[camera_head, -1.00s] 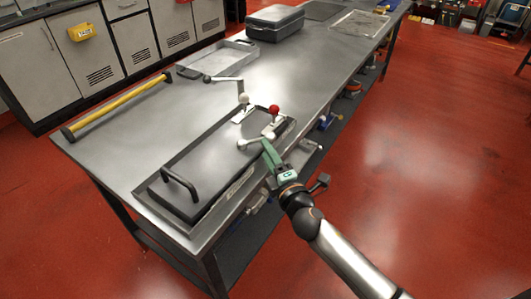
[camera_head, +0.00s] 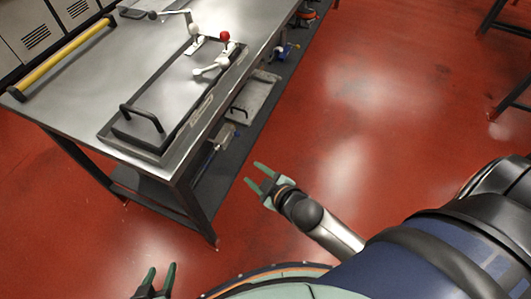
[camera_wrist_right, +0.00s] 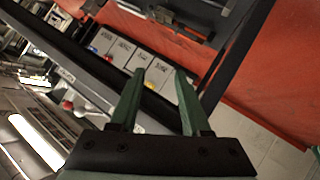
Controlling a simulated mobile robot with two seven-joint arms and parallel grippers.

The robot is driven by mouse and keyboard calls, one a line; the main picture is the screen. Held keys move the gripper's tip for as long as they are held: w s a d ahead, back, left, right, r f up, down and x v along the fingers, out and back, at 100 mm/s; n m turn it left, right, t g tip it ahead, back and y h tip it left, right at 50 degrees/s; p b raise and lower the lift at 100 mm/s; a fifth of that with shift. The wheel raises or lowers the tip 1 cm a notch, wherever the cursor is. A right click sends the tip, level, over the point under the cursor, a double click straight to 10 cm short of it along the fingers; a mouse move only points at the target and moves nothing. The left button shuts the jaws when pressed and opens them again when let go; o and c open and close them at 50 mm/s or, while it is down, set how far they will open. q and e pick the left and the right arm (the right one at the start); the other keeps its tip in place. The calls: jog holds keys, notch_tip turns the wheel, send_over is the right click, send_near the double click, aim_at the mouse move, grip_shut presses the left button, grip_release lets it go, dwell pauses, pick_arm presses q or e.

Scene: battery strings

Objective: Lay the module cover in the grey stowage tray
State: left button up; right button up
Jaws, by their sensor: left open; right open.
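The module cover (camera_head: 172,88) is a flat dark-rimmed plate with a black bar handle (camera_head: 143,114) at its near end. It lies on the module at the table's near right edge. Only a dark near corner, apparently of the grey stowage tray (camera_head: 130,13), shows at the top edge; the rest is out of frame. My right gripper (camera_head: 257,175) is open and empty over the floor, right of the table. Its spread fingers (camera_wrist_right: 157,98) hold nothing in the right wrist view. My left gripper (camera_head: 158,280) is open and empty at the bottom edge, clear of the table.
At the module's far end stand a white-knobbed lever (camera_head: 193,29), a red-knobbed lever (camera_head: 225,37) and a pale handle (camera_head: 210,70). A yellow bar (camera_head: 62,56) lies along the table's left edge. Several grey boxes (camera_wrist_right: 122,52) show in the right wrist view. Red floor is open at right.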

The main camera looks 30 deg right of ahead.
jog(key=s+a+f+m+g+y, duration=0.1)
jog(key=s+f+m, duration=0.4)
jog(key=s, duration=0.6)
jog(key=shift+a+m+g+y, duration=0.35)
jog(key=shift+a+g, duration=0.35)
jog(key=shift+g, duration=0.3)
notch_tip(320, 180, up, 8)
jog(key=d+p, duration=0.2)
jog(key=p, duration=0.7)
jog(key=shift+s+h+p, duration=0.3)
jog(key=shift+s+h, duration=0.1)
jog(key=shift+h, duration=0.05)
jog(key=shift+r, duration=0.1)
